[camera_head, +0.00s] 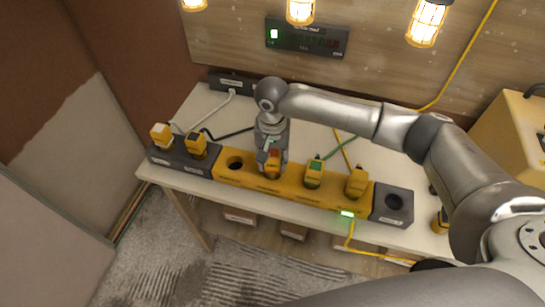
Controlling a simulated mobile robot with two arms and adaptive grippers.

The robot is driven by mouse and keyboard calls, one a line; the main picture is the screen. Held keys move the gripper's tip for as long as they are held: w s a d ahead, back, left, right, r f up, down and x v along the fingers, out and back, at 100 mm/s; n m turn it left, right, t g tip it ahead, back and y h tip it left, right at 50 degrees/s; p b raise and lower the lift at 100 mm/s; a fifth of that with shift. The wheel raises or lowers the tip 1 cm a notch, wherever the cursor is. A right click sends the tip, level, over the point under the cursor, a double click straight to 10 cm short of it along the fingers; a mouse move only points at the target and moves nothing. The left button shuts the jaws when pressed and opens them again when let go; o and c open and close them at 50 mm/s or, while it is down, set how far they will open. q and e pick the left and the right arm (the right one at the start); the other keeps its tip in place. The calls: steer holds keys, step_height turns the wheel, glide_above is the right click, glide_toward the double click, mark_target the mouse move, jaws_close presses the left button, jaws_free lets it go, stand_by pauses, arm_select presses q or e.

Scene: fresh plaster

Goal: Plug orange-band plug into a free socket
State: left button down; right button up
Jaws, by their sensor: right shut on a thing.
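My right gripper (271,150) reaches down over the yellow middle part of the socket strip (245,180). It is shut on a yellow plug with an orange-red band (273,162). The plug is upright at the strip; whether it is seated in a socket or just above one is hidden. An empty round socket (235,162) shows left of the gripper. Another empty socket (393,202) is in the dark right end block (384,217). My left gripper is not in view.
Two yellow plugs (161,135) (196,145) stand in the dark left block (170,158). Cables cross the pale table (205,102) behind the strip. Another plug (440,221) is partly behind my right arm. A yellow case (508,130) stands at the right.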

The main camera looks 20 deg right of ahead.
steer(key=shift+f, duration=0.2)
steer(key=shift+f, duration=0.25)
steer(key=o, duration=1.2)
step_height(320, 180, up, 12)
steer(key=shift+f, duration=0.1)
